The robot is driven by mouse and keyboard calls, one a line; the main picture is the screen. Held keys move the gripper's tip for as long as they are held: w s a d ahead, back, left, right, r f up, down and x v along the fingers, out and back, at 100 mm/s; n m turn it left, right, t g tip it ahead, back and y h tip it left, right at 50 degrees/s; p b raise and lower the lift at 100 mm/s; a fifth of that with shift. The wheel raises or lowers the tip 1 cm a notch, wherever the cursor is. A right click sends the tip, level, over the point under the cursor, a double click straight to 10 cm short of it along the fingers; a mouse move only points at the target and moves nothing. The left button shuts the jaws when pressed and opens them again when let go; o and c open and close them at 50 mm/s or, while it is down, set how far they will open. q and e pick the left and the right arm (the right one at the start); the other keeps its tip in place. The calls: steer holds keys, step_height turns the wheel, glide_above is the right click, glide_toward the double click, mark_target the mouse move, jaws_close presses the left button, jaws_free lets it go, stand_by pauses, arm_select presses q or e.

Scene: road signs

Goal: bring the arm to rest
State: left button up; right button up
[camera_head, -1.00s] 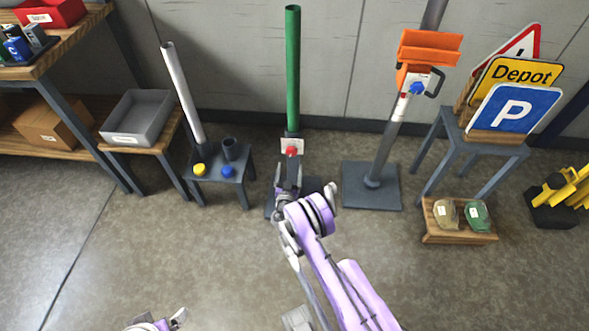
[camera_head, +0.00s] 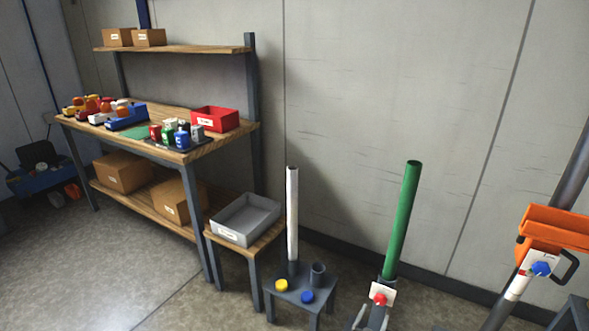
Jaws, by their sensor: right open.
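My right gripper (camera_head: 372,317) shows at the bottom edge, with only its finger ends in the picture. It is open, with the fingers apart, just below the white plate with a red knob (camera_head: 380,299) at the foot of the green post (camera_head: 404,220). I cannot tell whether it touches the plate. The rest of my right arm is out of the picture. My left gripper is not in view.
A small grey stool (camera_head: 322,290) left of the green post carries a white post (camera_head: 292,215), a yellow cap, a blue cap and a grey cup. A grey bin (camera_head: 246,219) and a workbench (camera_head: 215,145) stand further left. An orange bracket (camera_head: 560,228) is at right.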

step_height(320, 180, up, 13)
steer(key=s+d+g, duration=0.1)
steer(key=s+g, duration=0.1)
steer(key=g, duration=0.1)
steer(key=s+a+r+n+g+y, duration=0.2)
steer(key=s+r+g, duration=0.1)
steer(key=s+r, duration=0.5)
steer(key=s+a+r+n+g+y, duration=0.1)
steer(key=s+a+n+y, duration=0.2)
steer(key=s, duration=0.7)
steer(key=s+a+r+n+g+y, duration=0.15)
steer(key=s+a, duration=0.35)
steer(key=s, duration=0.6)
steer(key=s+a+n+g+y, duration=0.1)
steer(key=s+a+y, duration=0.35)
steer(key=s, duration=0.55)
arm_select(q)
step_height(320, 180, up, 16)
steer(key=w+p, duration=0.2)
steer(key=p, duration=1.2)
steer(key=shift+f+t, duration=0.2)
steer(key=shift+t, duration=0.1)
arm_select(e)
step_height(320, 180, up, 16)
steer(key=w+h, duration=0.1)
steer(key=w, duration=0.1)
steer(key=shift+f, duration=0.15)
steer(key=shift+a+t, duration=0.1)
steer(key=shift+t, duration=0.15)
